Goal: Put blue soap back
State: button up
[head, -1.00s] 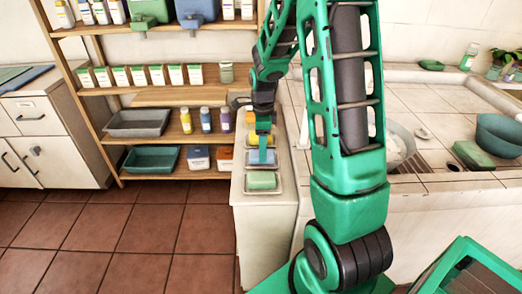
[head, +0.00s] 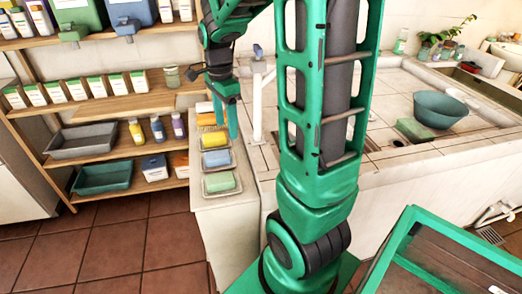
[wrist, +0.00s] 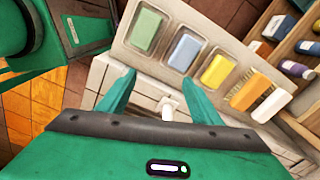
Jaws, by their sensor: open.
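The blue soap (head: 216,158) lies in a dish on the narrow white counter, between the green soap (head: 220,182) and the yellow soap (head: 214,139). In the wrist view the blue soap (wrist: 186,50) sits flat inside its dish, beyond my fingertips. My gripper (head: 225,120) is open and stands over the far end of the dish row. In the wrist view my gripper (wrist: 155,85) has its two green fingers spread with nothing held between them. The fingers are apart from the soaps.
An orange brush (wrist: 250,92) lies past the yellow soap. A wooden shelf (head: 120,107) with bottles, boxes and trays stands left of the counter. A white tap (head: 258,95) rises close to my arm. The tiled basin top at right holds a teal bowl (head: 440,110).

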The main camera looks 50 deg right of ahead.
jog(key=s+a+n, duration=0.2)
jog(key=s+n, duration=1.2)
jog(key=s, duration=0.8)
jog(key=shift+s+a+r, duration=0.15)
jog(key=shift+a+r, duration=0.25)
